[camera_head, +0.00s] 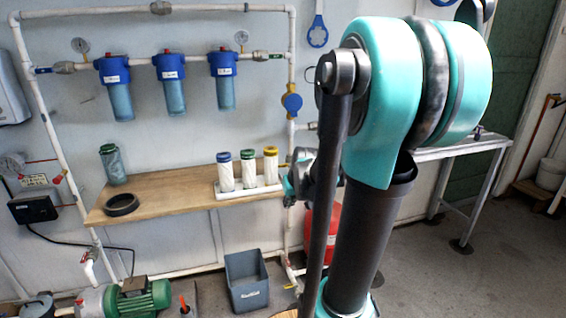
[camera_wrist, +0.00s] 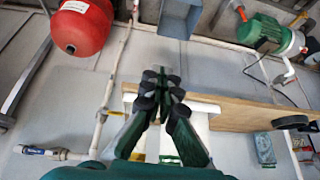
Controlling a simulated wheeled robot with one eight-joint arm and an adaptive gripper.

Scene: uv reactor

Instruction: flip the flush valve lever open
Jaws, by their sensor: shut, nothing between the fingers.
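I cannot tell for certain which fitting carries the flush valve lever. A white vertical pipe (camera_wrist: 125,50) runs beside my gripper (camera_wrist: 161,76) in the wrist view, with a small yellowish part (camera_wrist: 115,112) at a joint that may be a lever. A blue-handled valve (camera_wrist: 38,151) sits on a side pipe at lower left. My gripper's fingers are together and empty, in front of the shelf end and right of the pipe. In the head view, my gripper (camera_head: 298,178) is mostly hidden behind my arm, near the shelf's right end.
The wooden shelf (camera_head: 150,199) holds white cartridges (camera_head: 248,172) and a black ring (camera_head: 121,205). Blue filter housings (camera_head: 169,67) hang above. A grey bin (camera_head: 246,282) and green pump (camera_head: 147,297) stand below. A red tank (camera_wrist: 81,27) is near the pipe.

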